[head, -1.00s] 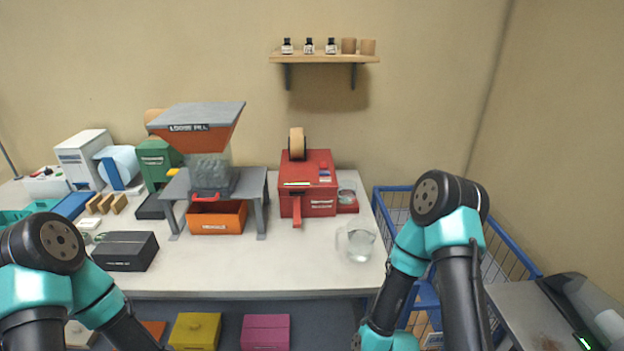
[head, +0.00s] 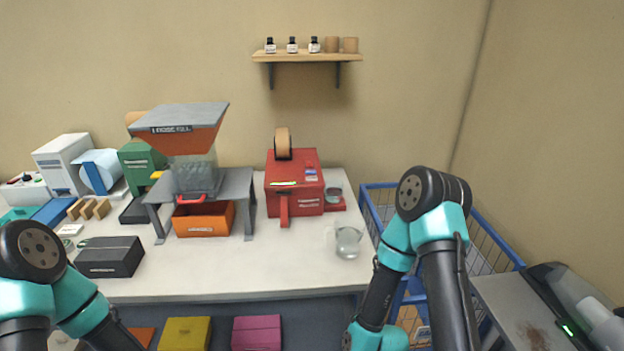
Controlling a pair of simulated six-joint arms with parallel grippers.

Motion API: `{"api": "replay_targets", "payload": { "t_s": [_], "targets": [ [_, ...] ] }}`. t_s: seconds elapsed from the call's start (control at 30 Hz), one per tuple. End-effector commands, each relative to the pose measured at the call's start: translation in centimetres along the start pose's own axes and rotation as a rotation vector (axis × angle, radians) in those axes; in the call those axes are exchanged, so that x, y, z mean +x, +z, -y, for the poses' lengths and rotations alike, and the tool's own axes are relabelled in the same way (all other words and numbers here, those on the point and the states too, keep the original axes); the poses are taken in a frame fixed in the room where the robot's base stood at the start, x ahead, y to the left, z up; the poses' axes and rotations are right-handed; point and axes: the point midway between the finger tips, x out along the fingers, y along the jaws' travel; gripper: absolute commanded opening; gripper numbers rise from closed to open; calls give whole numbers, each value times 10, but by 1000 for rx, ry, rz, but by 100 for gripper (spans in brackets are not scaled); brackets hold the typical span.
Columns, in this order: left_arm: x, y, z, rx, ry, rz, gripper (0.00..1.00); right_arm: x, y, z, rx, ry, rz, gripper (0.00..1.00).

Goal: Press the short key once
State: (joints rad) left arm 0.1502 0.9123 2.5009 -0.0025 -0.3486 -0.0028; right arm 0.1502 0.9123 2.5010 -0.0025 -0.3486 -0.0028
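A red tape machine (head: 282,204) stands on the table, right of the grey stand. It has a tan roll on top, a lit green strip on its front edge and a red lever hanging at its front. Small red and blue marks (head: 311,177) on its top right look like keys, but they are too small to tell which is the short one. Only upper parts of my two arms show, at the lower left and the right. Both grippers are outside the picture, and nothing of mine touches the machine.
A glass jug (head: 347,242) stands at the table's right front. A grey stand (head: 242,186) holds a hopper above an orange bin (head: 204,221). A black box (head: 110,257) lies at the left. The table (head: 255,270) is clear before the machine. A blue wire cart (head: 380,188) is at right.

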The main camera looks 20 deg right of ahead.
Motion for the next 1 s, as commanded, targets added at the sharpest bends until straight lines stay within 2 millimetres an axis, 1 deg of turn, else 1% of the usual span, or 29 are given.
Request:
{"api": "replay_targets", "payload": {
  "t_s": [0.07, 0.5, 1.0],
  "targets": [
    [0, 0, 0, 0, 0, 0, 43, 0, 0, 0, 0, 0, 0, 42],
    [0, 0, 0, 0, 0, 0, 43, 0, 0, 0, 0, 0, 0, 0],
    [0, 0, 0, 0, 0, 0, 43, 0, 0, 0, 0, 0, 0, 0]
  ]
}}
